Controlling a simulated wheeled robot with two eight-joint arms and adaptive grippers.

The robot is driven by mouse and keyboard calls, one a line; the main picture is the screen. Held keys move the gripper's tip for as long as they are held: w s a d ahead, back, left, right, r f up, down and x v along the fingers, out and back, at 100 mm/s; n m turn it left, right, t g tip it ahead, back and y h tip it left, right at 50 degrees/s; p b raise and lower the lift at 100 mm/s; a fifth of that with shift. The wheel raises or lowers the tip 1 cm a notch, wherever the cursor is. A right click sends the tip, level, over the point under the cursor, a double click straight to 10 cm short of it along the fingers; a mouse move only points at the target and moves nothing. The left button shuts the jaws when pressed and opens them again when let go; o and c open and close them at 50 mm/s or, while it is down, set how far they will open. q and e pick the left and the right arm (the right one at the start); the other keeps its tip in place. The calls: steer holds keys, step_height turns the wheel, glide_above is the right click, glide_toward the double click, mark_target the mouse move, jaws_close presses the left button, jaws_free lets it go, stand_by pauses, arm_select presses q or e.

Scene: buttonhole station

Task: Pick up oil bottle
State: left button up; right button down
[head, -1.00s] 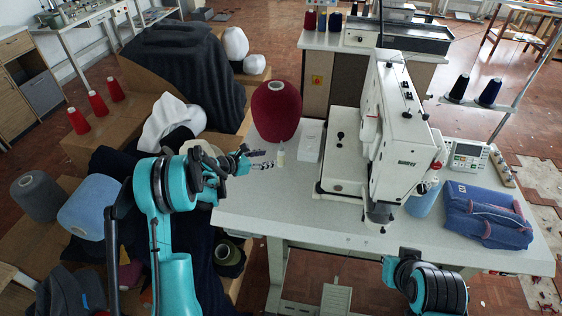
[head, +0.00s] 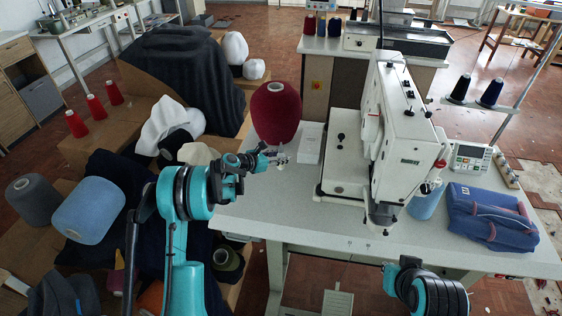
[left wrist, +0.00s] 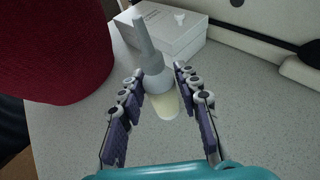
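The oil bottle (left wrist: 164,101) shows in the left wrist view, with a grey cap, a long grey spout and a pale yellowish body. It stands between the fingers of my left gripper (left wrist: 160,104), which are spread open on either side of it. I see a gap beside the bottle, so the fingers do not appear closed on it. In the head view my left gripper (head: 279,158) is over the table's left part and mostly hides the bottle. My right gripper is out of view; only part of my right arm shows at the bottom.
A large dark red yarn cone (head: 276,114) stands just behind the gripper. A white box (head: 310,142) is beside it on the white table (head: 300,219). The sewing machine (head: 401,140) stands to the right.

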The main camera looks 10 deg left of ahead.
arm_select(q)
jaws_close()
steer(key=shift+r, duration=0.1)
step_height(320, 180, up, 10)
steer(key=p, duration=0.3)
steer(key=shift+p, duration=0.4)
